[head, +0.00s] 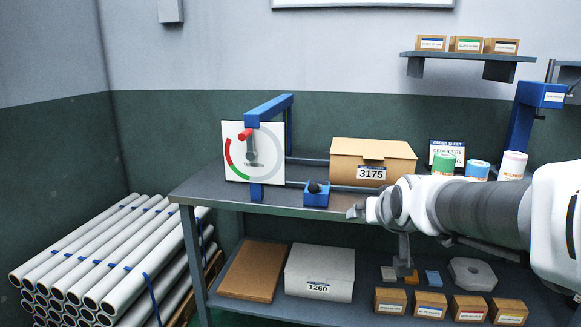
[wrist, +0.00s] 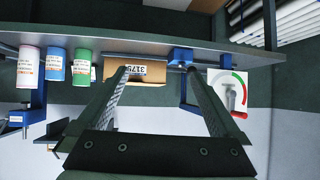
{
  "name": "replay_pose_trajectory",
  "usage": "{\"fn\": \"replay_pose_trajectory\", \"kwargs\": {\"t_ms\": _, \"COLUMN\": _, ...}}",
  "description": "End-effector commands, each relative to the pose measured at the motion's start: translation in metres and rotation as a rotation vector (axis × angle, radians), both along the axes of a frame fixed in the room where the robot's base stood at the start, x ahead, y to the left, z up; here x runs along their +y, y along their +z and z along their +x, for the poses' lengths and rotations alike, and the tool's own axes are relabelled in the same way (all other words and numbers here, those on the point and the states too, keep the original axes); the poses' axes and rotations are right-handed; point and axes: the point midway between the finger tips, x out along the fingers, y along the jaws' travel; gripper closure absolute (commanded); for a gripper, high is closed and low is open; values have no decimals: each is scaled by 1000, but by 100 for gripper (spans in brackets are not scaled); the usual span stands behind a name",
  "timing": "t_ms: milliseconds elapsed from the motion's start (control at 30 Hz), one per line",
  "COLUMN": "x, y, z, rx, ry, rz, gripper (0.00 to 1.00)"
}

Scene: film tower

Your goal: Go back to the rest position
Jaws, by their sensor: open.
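My gripper (head: 381,238) is at the end of my arm, which reaches in from the right in the head view. It is in front of the bench edge, below the cardboard box labelled 3175 (head: 373,160). In the wrist view my gripper (wrist: 157,72) has its two fingers spread wide with nothing between them. That view is upside down; the 3175 box (wrist: 140,72) shows beyond the fingers. My arm hides part of the bench at the right.
The lower shelf holds box 1260 (head: 318,287) and several small boxes. White tubes (head: 85,262) are stacked at left.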

Motion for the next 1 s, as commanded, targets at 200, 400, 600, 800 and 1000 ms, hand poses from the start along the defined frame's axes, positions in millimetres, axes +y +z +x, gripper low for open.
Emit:
{"fn": "replay_pose_trajectory", "kwargs": {"t_ms": 200, "x": 15, "y": -17, "z": -104, "rx": 200, "ry": 39, "rz": -1, "gripper": 0}}
{"fn": "replay_pose_trajectory", "kwargs": {"t_ms": 400, "x": 21, "y": -41, "z": -187, "rx": 365, "ry": 62, "rz": -12, "gripper": 0}}
{"fn": "replay_pose_trajectory", "kwargs": {"t_ms": 600, "x": 23, "y": -45, "z": -245, "rx": 488, "ry": 73, "rz": -23, "gripper": 0}}
{"fn": "replay_pose_trajectory", "kwargs": {"t_ms": 800, "x": 23, "y": 0, "z": -242, "rx": 487, "ry": 72, "rz": -22, "gripper": 0}}
{"fn": "replay_pose_trajectory", "kwargs": {"t_ms": 1000, "x": 23, "y": 52, "z": -242, "rx": 486, "ry": 71, "rz": -21, "gripper": 0}}
